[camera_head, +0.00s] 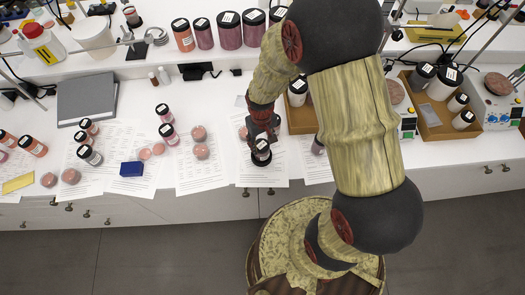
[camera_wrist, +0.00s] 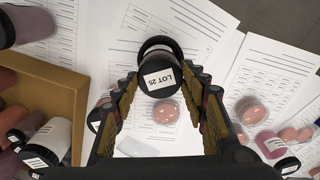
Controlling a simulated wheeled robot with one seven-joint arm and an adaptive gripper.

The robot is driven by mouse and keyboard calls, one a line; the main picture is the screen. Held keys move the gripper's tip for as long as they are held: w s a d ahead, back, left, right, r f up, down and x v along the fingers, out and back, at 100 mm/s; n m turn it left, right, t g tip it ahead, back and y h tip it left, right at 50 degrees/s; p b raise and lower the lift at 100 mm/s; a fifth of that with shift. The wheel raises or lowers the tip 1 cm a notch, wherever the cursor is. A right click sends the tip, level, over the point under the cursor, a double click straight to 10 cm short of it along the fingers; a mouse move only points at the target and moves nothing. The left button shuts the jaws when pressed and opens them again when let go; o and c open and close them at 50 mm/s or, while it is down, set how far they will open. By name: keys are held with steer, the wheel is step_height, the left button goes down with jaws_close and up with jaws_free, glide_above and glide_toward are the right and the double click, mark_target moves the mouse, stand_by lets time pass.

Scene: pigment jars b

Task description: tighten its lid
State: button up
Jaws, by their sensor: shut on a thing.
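A small jar with a black lid (camera_wrist: 160,77) marked "LOT 25" stands between my fingers in the wrist view. In the head view the same jar (camera_head: 262,157) stands on a printed sheet near the bench's front edge. My gripper (camera_head: 262,143) reaches down over it from above and is shut on its lid; in the wrist view my gripper (camera_wrist: 168,88) has one finger on either side of the lid. The jar's body is mostly hidden under the lid, so I cannot tell how the lid sits on it.
A pink sample dish (camera_wrist: 166,111) lies close beside the jar. Several other jars and dishes stand on sheets to the left, with a blue block (camera_head: 131,169). A tan tray (camera_head: 300,118) with jars is just right of my gripper.

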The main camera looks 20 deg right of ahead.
mark_target(261, 145)
steer(key=shift+m, duration=0.6)
steer(key=o, duration=1.5)
steer(key=shift+o, duration=0.6)
step_height(261, 145, up, 12)
